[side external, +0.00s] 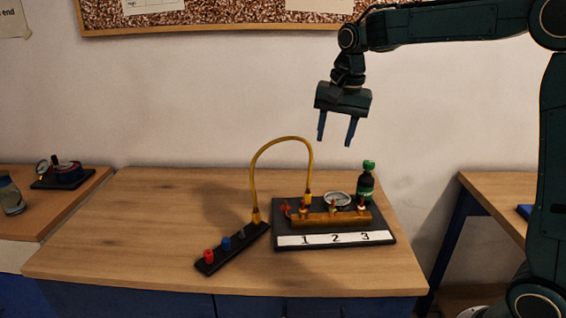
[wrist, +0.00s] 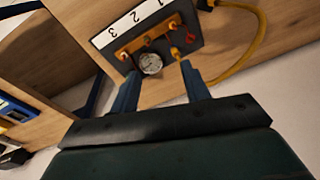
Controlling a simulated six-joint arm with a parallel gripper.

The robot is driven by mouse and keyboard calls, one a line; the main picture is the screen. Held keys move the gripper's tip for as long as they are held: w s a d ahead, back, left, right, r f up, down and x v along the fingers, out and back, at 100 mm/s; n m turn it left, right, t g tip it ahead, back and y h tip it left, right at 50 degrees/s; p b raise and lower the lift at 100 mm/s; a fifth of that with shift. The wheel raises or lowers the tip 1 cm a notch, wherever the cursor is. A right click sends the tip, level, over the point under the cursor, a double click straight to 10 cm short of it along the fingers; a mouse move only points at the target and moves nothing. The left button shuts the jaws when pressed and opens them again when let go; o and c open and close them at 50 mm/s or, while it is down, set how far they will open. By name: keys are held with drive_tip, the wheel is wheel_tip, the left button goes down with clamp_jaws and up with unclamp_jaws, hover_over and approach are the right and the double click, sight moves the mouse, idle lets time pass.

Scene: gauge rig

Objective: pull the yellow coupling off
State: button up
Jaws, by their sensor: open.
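The yellow coupling (side external: 307,199) is at the end of a yellow hose (side external: 281,139) and sits upright at the left of the brass manifold (side external: 340,218), above the number 1. In the wrist view the coupling (wrist: 176,53) shows just beyond my right finger. The hose arches to a second yellow end (side external: 256,217) on a narrow black rack (side external: 232,249). My gripper (side external: 334,143) is open and empty, pointing down, well above the manifold and apart from the coupling. Its two blue fingers also show in the wrist view (wrist: 160,70).
The left half of the table (side external: 130,225) is clear.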

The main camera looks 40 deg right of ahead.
sight(308, 193)
drive_tip(key=w+d+f+m+g, duration=0.2)
drive_tip(key=w+d+f+m, duration=0.3)
drive_tip(key=w+f, duration=0.5)
drive_tip(key=shift+w+f+m, duration=0.35)
drive_tip(key=shift+w+m, duration=0.15)
drive_tip(key=shift+w, duration=0.3)
drive_tip(key=shift+f, duration=0.2)
drive_tip(key=shift+f, duration=6.7)
drive_tip(key=shift+c, duration=0.2)
clamp_jaws()
